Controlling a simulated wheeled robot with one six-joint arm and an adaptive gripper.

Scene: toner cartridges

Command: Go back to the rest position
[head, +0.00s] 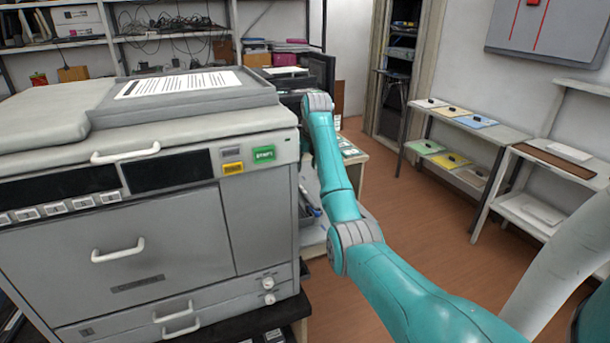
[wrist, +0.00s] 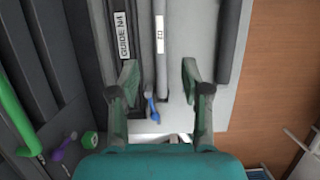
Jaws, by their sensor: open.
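A small blue lever (wrist: 151,108) lies between the fingers in the picture, close to the left one; I cannot tell the gap in depth. In the head view my teal arm reaches forward along the right side of the grey copier (head: 170,235); the gripper itself is hidden there.
A green handle (wrist: 20,115), a purple knob (wrist: 58,155) and a green cap (wrist: 88,140) are at left in the wrist view. Shelves with coloured mats (head: 432,103) stand at right in the head view. Brown floor (head: 400,225) is open between copier and shelves.

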